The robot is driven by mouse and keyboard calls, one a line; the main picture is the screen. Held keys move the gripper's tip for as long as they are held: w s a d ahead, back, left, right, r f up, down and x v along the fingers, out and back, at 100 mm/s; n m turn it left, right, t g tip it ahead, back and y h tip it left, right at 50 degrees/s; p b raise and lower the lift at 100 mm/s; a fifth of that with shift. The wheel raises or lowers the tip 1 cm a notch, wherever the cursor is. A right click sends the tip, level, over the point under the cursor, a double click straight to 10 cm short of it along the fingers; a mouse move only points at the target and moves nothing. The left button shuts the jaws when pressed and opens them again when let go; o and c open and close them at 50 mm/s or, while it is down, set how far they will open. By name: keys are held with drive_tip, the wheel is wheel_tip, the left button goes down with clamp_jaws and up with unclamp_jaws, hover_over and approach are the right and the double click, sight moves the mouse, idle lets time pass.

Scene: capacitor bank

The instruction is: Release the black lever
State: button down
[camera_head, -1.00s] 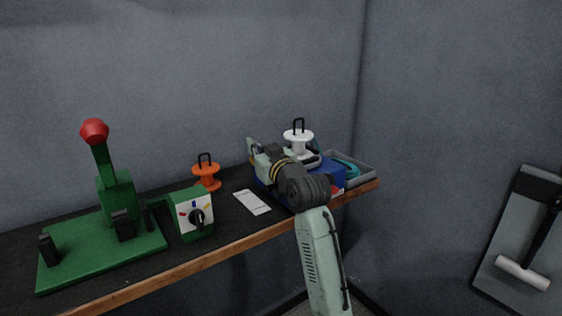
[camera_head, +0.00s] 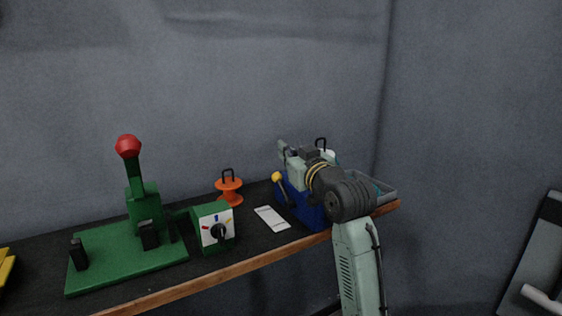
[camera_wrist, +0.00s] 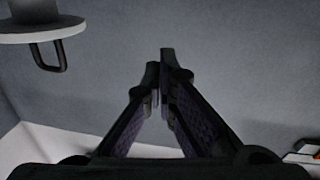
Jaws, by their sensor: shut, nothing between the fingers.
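My gripper (camera_head: 283,151) is above the right end of the bench, over a blue box. In the wrist view its dark fingers (camera_wrist: 160,68) are shut together with nothing between them. No lever shows at the fingertips there. A dark-stemmed lever with a yellow ball (camera_head: 277,177) stands on the left side of the blue box (camera_head: 309,214), below my gripper. A green lever with a red ball (camera_head: 128,147) stands upright on a green base (camera_head: 110,265) at the left. I cannot tell which, if any, is the black lever.
A green box with a black knob (camera_head: 218,232), an orange spool (camera_head: 229,190) and a white card (camera_head: 272,218) sit on the bench. A white spool (camera_wrist: 40,27) is near my gripper. A grey tray (camera_head: 385,195) is behind. A wall panel (camera_head: 525,265) with a white handle is cut off right.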

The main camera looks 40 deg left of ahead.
drive_tip(key=d, duration=0.1)
drive_tip(key=s+d+r, duration=0.2)
drive_tip(key=shift+d+b, duration=0.1)
drive_tip(key=shift+b, duration=0.2)
idle(0.3)
